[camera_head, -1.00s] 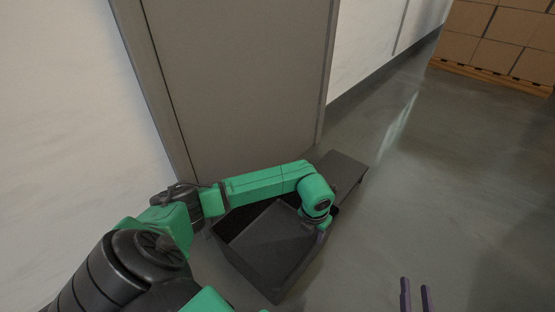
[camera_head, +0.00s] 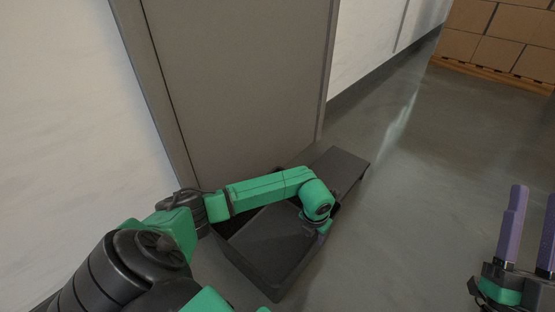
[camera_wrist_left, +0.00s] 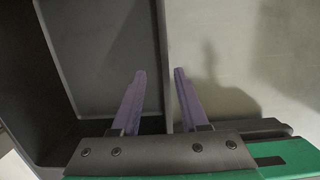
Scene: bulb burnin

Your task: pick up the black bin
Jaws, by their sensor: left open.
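The black bin (camera_head: 262,272) is an open box standing low in front of the grey door, partly covered by my left arm. My left gripper (camera_head: 324,236) is at the bin's right wall, its fingers small and dark in the head view. In the left wrist view the gripper (camera_wrist_left: 160,72) is open, with one purple finger over the bin's inside (camera_wrist_left: 100,50) and the other outside. The bin's wall (camera_wrist_left: 162,60) runs between them, and I cannot tell whether they touch it. My right gripper (camera_head: 533,200) is open and empty at the lower right, well apart from the bin.
A dark flat-topped piece (camera_head: 338,165) adjoins the bin's far right side. The grey door (camera_head: 240,90) and a white wall (camera_head: 90,130) stand close behind and left. Bare floor (camera_head: 430,180) lies to the right. Stacked cartons (camera_head: 490,40) are at the far right.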

